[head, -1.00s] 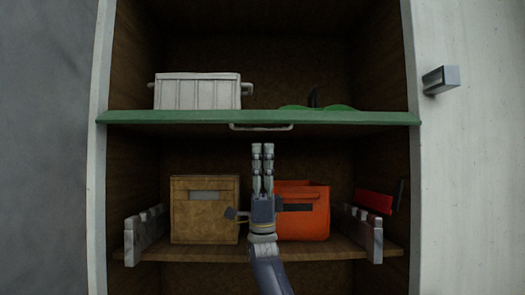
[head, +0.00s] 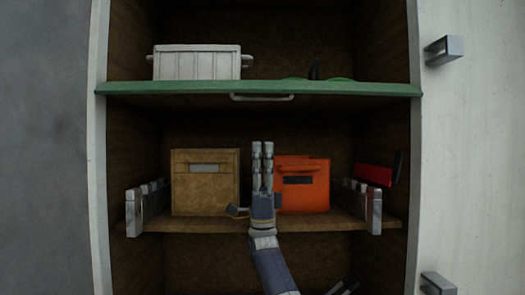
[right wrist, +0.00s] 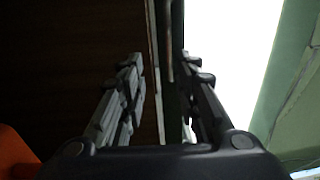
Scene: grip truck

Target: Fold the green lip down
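The green lip (head: 180,88) runs along the front of the upper shelf, with a grey bar handle (head: 262,97) under its middle. My right gripper (head: 262,147) points up below the handle, in front of the lower shelf, and is apart from the handle in the head view. In the right wrist view, its two fingers (right wrist: 160,85) stand apart with no object clearly held. A thin grey bar (right wrist: 168,45), perhaps the handle, shows in the gap between them. Green surface (right wrist: 295,100) fills the right of that view. My left gripper is not clearly seen.
A white crate (head: 196,65) stands on the upper shelf. A door with grey handles (head: 445,50) is at right.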

